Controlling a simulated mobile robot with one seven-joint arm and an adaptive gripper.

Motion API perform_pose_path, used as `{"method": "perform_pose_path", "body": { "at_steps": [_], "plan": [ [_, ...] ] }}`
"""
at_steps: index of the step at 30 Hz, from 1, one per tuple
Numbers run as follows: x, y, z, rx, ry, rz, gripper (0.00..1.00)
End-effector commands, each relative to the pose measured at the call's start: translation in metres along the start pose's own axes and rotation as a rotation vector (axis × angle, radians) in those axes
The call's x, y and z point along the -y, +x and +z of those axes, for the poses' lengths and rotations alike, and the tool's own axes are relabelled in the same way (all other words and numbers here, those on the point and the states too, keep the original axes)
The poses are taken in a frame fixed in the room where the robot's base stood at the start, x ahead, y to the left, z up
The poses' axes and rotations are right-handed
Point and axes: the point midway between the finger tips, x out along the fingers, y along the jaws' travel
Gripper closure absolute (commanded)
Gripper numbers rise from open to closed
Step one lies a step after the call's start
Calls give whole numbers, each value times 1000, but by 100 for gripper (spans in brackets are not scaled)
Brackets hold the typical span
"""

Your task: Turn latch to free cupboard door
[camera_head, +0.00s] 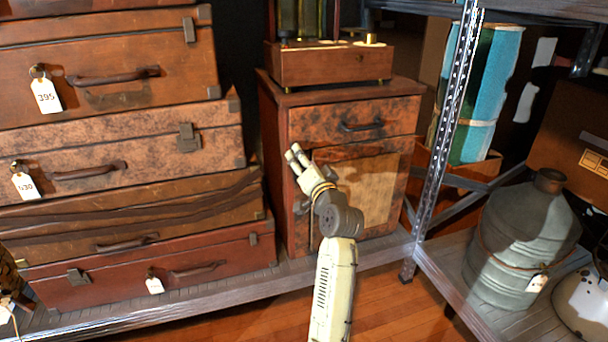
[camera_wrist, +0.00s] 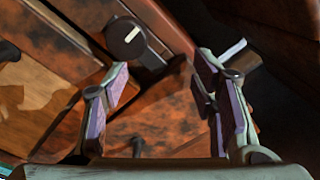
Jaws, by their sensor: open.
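The wooden cupboard (camera_head: 282,130) stands at the back, with a drawer (camera_head: 352,119) above a framed door (camera_head: 362,185). In the wrist view the latch (camera_wrist: 126,38) is a dark round disc with a pale line across it and a short dark bar running to the lower right. In the head view my gripper hides that area. My gripper (camera_head: 293,155) is at the upper left of the door, below the drawer. In the wrist view my gripper (camera_wrist: 160,75) is open and empty. The latch lies beyond the fingertips, nearer the left one, and appears apart from both.
Stacked suitcases (camera_head: 120,145) with tags stand close on the left. A wooden box (camera_head: 330,63) sits on the cupboard. A metal shelf post (camera_head: 447,130) rises to the right, with a grey-green can (camera_head: 520,245) beyond it. Bare floor (camera_head: 390,300) shows in front.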

Motion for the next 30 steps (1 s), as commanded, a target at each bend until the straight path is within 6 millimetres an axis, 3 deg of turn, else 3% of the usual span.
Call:
{"method": "perform_pose_path", "body": {
  "at_steps": [3,9,30],
  "plan": [
    [20,2,-19,-2,-4,-6,51],
    [36,2,-36,0,-3,-3,51],
    [39,3,-39,2,-1,-1,51]
  ]
}}
